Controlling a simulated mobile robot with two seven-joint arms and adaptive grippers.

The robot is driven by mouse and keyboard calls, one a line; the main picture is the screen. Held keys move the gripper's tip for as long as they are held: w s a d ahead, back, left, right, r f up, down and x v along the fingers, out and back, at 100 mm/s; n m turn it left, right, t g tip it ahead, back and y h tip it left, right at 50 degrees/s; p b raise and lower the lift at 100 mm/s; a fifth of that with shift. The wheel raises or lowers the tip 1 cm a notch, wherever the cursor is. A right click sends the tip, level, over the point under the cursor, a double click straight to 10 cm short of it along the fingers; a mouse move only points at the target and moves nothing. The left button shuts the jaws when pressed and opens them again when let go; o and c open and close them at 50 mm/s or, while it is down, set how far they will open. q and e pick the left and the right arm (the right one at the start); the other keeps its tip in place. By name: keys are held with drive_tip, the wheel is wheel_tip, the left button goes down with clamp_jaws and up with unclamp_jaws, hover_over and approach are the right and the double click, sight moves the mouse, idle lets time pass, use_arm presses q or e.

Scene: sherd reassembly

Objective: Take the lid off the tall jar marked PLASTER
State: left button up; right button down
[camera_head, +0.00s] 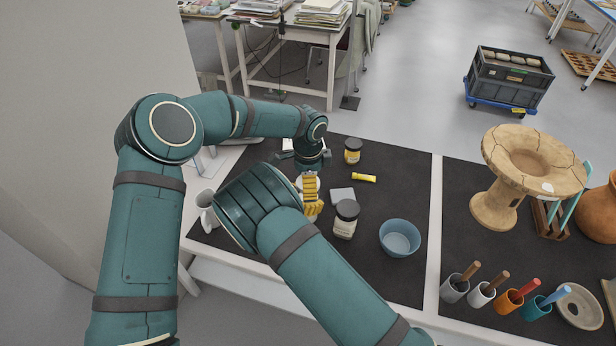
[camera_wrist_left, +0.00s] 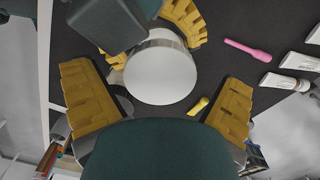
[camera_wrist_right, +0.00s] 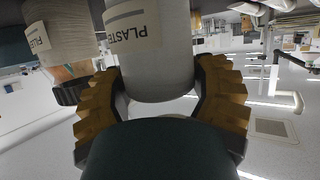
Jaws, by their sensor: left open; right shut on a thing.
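The tall jar marked PLASTER (camera_wrist_right: 157,60) stands between the yellow fingers of my right gripper (camera_wrist_right: 160,82), which is shut on its body. Its label shows in the right wrist view, where the picture is upside down. In the left wrist view the round, pale lid (camera_wrist_left: 160,75) is seen from above, on the jar. My left gripper (camera_head: 306,160) is open above the jar and points down. Its two yellow fingers are either side of the lid, apart from it. In the head view the arms and fingers hide most of the jar.
A dark-lidded jar (camera_head: 345,220) stands close to the right gripper; a smaller one (camera_head: 352,151) stands behind. A yellow tube (camera_head: 363,178), a grey block (camera_head: 342,195) and a blue bowl (camera_head: 400,238) are to the right.

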use_arm(q)
drive_tip(key=shift+c, duration=0.2)
drive_tip(key=c, duration=1.3)
drive_tip(key=n, duration=0.7)
drive_tip(key=shift+n, duration=0.3)
drive_tip(key=shift+r, duration=0.3)
drive_tip(key=shift+r, duration=0.85)
